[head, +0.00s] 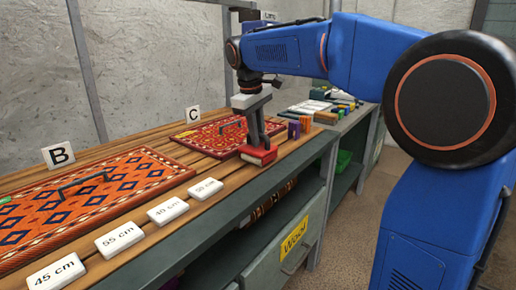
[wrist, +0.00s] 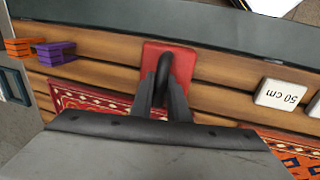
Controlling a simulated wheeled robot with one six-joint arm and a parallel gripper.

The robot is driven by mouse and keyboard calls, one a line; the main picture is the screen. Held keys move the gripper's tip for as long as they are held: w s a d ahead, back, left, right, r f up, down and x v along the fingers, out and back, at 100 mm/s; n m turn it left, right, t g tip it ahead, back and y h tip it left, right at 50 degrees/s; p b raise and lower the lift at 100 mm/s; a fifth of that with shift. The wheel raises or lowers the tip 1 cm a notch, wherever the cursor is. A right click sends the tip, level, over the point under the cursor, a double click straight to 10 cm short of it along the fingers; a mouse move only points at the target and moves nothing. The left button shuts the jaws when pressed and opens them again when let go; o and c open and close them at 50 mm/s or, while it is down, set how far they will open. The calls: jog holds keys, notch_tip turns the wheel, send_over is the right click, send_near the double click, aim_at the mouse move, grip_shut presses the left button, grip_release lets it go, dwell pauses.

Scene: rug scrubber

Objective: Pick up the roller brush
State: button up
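A red block with a black looped handle (head: 259,155) sits near the front edge of the wooden bench; it may be the roller brush, but no roller is visible. It also shows in the wrist view (wrist: 181,57), with the black handle rising from it. My gripper (head: 259,140) points down right over it. In the wrist view my gripper (wrist: 163,84) has one finger on each side of the handle, very close to it. I cannot tell whether the fingers press on the handle. The block appears to rest on the bench, and my fingers hide part of it.
Patterned rugs lie by signs B (head: 58,154) and C (head: 193,115). White length labels, including 50 cm (head: 206,188), line the front edge. Purple (wrist: 56,53) and orange (wrist: 22,47) blocks stand beside the red block. A drawer (head: 290,250) is below the bench.

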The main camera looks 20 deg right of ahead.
grip_shut()
notch_tip(320, 180, up, 9)
jog(key=shift+r, duration=0.55)
dwell(0.3)
